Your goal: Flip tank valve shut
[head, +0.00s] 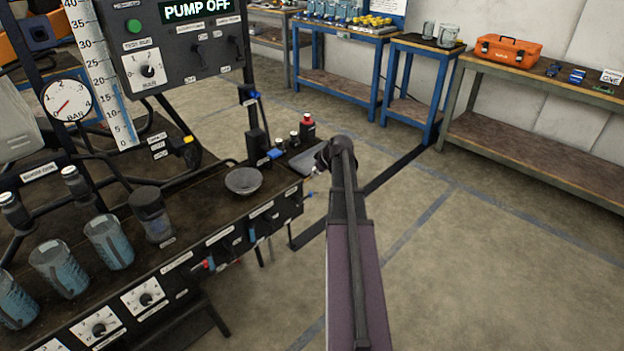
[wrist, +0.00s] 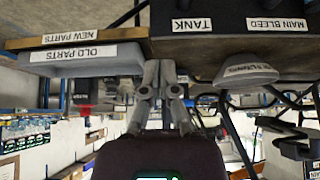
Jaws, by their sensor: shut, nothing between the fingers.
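The wrist view is upside down. A TANK label (wrist: 193,24) shows on the dark bench edge, beside a MAIN BLEED label. Along the bench front in the head view, several small valves with blue or red handles (head: 251,236) sit below white labels. Those labels are too small to read there, so I cannot tell which handle is the tank valve or how it is turned. My gripper (wrist: 159,67) is shut and empty, close to the bench's right end. In the head view my own arm mostly hides its fingertips.
OLD PARTS (wrist: 86,54) and NEW PARTS (wrist: 80,39) trays lie beside the gripper. The panel reads PUMP OFF (head: 198,9). Floor right of the bench is clear.

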